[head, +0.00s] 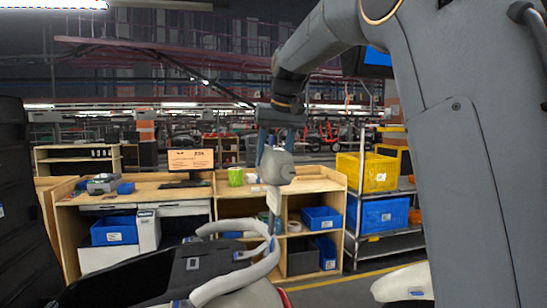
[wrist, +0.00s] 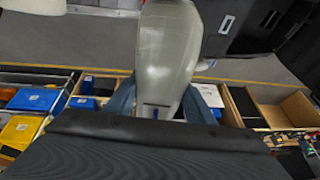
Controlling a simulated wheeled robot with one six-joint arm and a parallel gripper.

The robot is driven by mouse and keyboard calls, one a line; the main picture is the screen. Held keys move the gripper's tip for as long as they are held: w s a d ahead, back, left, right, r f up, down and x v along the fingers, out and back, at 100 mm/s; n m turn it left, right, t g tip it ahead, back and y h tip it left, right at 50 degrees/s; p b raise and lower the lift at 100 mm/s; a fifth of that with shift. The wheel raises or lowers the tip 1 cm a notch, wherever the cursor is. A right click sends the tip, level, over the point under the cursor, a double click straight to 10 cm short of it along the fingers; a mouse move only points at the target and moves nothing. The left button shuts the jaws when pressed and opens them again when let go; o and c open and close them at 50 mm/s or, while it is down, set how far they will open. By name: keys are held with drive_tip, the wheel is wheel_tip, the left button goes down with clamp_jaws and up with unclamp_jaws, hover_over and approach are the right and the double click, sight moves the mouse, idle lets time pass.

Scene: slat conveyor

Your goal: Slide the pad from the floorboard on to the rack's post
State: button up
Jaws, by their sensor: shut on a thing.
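The pad (head: 277,167) is a grey rounded block, held up off the vehicle in the head view. In the wrist view the pad (wrist: 167,50) is large and pale grey-green, seen along its length. My gripper (head: 278,147) is shut on the pad, with a blue finger at each side; the fingers also show in the wrist view (wrist: 160,108). The rack (head: 240,278) is a pale bent tube on the vehicle at the bottom. Its slim grey post (head: 273,202) stands upright just below the pad; I cannot tell whether they touch. I cannot make out the floorboard for certain.
A black vehicle body (head: 190,270) fills the lower left. Behind stand a wooden workbench (head: 150,192) with a monitor (head: 190,160), a green mug (head: 236,177), blue bins (head: 321,217) and a shelf with a yellow crate (head: 367,173).

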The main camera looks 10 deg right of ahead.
drive_tip(key=shift+f, duration=0.5)
drive_tip(key=shift+f+b, duration=0.35)
drive_tip(key=shift+b, duration=0.1)
drive_tip(key=shift+a+f+b, duration=0.15)
drive_tip(key=shift+f+b, duration=0.2)
drive_tip(key=shift+f, duration=0.4)
drive_tip(key=shift+f, duration=0.35)
drive_tip(key=shift+a+f+b, duration=0.15)
drive_tip(key=shift+f+b, duration=0.7)
drive_tip(key=shift+f, duration=0.55)
drive_tip(key=shift+f, duration=0.35)
drive_tip(key=shift+f+b, duration=0.5)
drive_tip(key=shift+f, duration=0.25)
drive_tip(key=o, duration=1.4)
drive_tip(key=shift+c, duration=0.2)
